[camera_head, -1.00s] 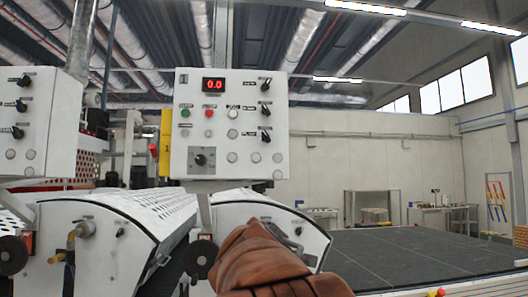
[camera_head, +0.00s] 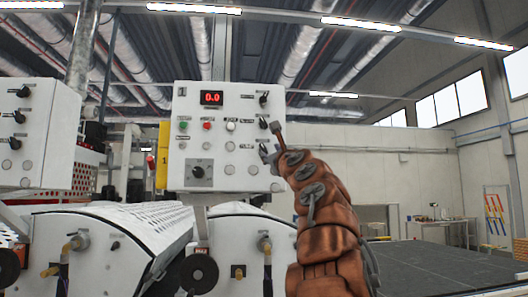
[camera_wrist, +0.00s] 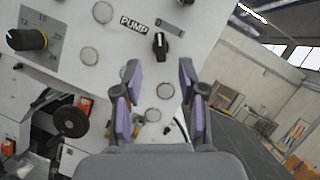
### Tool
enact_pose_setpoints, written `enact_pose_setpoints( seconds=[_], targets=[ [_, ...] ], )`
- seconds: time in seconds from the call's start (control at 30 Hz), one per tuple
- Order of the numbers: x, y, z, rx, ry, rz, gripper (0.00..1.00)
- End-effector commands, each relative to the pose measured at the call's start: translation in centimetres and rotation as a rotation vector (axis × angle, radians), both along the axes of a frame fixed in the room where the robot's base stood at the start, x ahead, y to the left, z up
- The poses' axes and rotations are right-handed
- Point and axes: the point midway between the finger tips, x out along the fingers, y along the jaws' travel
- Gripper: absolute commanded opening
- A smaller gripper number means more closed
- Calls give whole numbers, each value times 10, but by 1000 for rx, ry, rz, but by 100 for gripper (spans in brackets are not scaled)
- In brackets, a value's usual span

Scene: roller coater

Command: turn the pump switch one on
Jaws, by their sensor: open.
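The control panel marked 1 (camera_head: 183,105) is a white box with three black switches down its right side. The lowest one, the pump switch (camera_wrist: 160,45), is a black knob with a white pointer mark, roughly upright, beside the label PUMP (camera_wrist: 133,24) in the wrist view. My gripper (camera_head: 270,139) is at the panel's lower right edge and partly covers the pump switch in the head view. In the wrist view my gripper (camera_wrist: 160,86) is open, purple pads apart, with the knob between and just beyond the fingertips. I cannot see it touching the knob.
The panel also carries a red 0.0 display (camera_head: 212,98), coloured buttons and a large dial (camera_head: 199,172). A second white panel (camera_head: 28,135) stands at the left. White roller housings (camera_head: 90,235) lie below. Open space is to the right, above the dark conveyor bed (camera_head: 430,262).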

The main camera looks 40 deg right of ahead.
Motion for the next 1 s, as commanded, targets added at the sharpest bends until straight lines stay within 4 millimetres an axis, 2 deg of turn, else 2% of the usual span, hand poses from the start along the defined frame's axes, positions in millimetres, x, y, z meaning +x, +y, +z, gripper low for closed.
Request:
enact_pose_setpoints(
  seconds=[0.17,0.7,1.0],
  targets=[
    [3,-6,-1,-37,40,-15,41],
    [52,-29,19,-30,37,-12,41],
    [65,-34,24,-35,35,-12,41]
  ],
)
